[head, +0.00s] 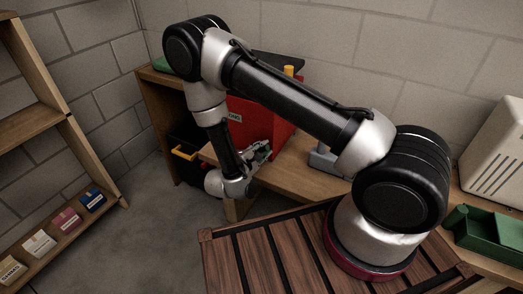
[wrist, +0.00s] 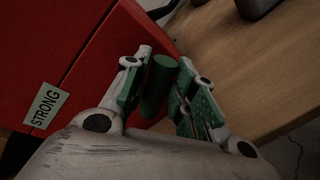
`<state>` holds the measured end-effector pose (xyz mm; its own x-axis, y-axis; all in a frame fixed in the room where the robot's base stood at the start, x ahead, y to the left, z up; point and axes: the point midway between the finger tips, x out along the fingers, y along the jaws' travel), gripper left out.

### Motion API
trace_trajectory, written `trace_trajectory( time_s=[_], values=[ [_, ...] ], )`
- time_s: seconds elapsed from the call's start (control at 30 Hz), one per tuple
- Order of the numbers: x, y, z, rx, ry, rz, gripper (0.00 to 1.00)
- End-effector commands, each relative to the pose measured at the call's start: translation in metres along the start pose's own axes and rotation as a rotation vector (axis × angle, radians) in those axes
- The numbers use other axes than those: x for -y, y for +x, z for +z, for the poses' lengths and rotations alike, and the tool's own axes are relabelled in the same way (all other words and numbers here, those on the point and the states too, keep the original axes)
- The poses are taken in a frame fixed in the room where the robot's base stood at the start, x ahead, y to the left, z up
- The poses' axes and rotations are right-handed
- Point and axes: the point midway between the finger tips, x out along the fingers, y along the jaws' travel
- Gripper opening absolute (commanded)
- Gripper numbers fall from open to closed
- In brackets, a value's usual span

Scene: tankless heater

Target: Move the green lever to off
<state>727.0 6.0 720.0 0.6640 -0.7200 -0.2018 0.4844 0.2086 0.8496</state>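The green lever is a short dark green cylinder (wrist: 158,86), seen in the wrist view beside a red box (wrist: 70,40) with a "STRONG" label. My gripper (wrist: 164,82) is open, with a green-padded finger on each side of the lever. The left finger is very close to the lever; I cannot tell if it touches. A dark gap shows between the lever and the right finger. In the head view my gripper (head: 264,153) is low in front of the red box (head: 277,124); the lever cannot be told apart from the finger pads there.
A wooden bench (head: 300,178) runs under and right of the red box, with a grey object (head: 322,158) on it. A green tray (head: 490,234) and a pale vented unit (head: 500,150) are at right. A wooden shelf (head: 62,235) with small boxes stands at left.

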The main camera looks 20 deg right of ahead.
Motion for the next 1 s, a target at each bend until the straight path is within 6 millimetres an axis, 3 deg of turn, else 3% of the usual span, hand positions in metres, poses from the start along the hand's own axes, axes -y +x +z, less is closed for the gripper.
trace_trajectory(
  time_s=[0.03, 0.1, 0.57, 1.0],
  values=[
    [0.0, 0.0, 0.0, 0.0, 0.0, 0.0, 0.12],
    [0.0, 0.0, 0.0, 0.0, 0.0, 0.0, 0.0],
    [-0.004, -0.001, 0.0, 0.011, -0.056, -0.004, 0.0],
    [-0.021, -0.004, -0.006, 0.078, -0.391, -0.026, 0.0]
  ],
)
